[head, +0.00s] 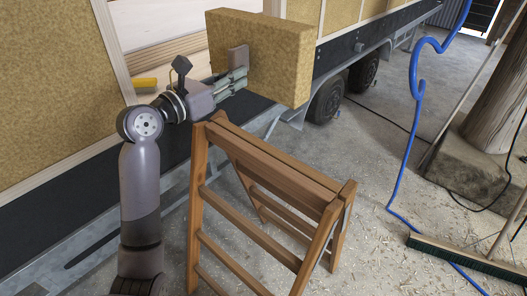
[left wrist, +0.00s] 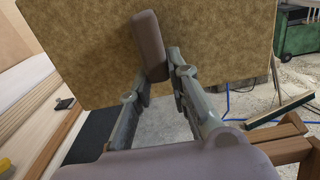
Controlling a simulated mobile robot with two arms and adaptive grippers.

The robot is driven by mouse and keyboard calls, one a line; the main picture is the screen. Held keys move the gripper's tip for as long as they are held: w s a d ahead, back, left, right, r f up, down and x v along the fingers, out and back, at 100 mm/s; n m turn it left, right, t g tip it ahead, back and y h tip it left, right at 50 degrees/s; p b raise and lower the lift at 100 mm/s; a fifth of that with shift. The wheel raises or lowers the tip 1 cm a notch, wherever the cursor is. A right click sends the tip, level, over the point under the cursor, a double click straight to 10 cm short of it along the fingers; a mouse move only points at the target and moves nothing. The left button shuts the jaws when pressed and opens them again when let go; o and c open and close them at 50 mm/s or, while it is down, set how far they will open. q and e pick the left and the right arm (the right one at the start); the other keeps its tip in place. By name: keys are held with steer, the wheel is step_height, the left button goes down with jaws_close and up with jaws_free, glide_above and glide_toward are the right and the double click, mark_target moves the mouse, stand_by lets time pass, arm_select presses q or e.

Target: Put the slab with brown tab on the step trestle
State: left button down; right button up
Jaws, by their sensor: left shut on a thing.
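The slab (head: 275,60) is a thick yellowish-brown block with a brown tab (head: 238,58) on its near face. My left gripper (head: 240,77) is shut on the tab and holds the slab upright in the air, beside the trailer wall. In the left wrist view the slab (left wrist: 220,35) fills the upper middle, and the tab (left wrist: 150,45) stands between the fingers (left wrist: 163,68). The wooden step trestle (head: 275,165) stands open on the floor, below and in front of the slab. Its top shows at the lower right of the left wrist view (left wrist: 270,138). My right gripper is not in view.
The trailer (head: 330,55) runs along the left and back, with wheels (head: 328,100) beneath. A yellow-handled tool (head: 146,85) lies in the wall opening. A blue hose (head: 415,85), a green broom (head: 465,258) and a post on a concrete base (head: 465,160) are on the right.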

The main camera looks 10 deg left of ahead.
arm_select(q)
step_height(320, 180, down, 20)
steer(key=b, duration=0.3)
steer(key=shift+r, duration=0.2)
steer(key=c, duration=1.5)
jaws_free()
steer(key=shift+f, duration=0.1)
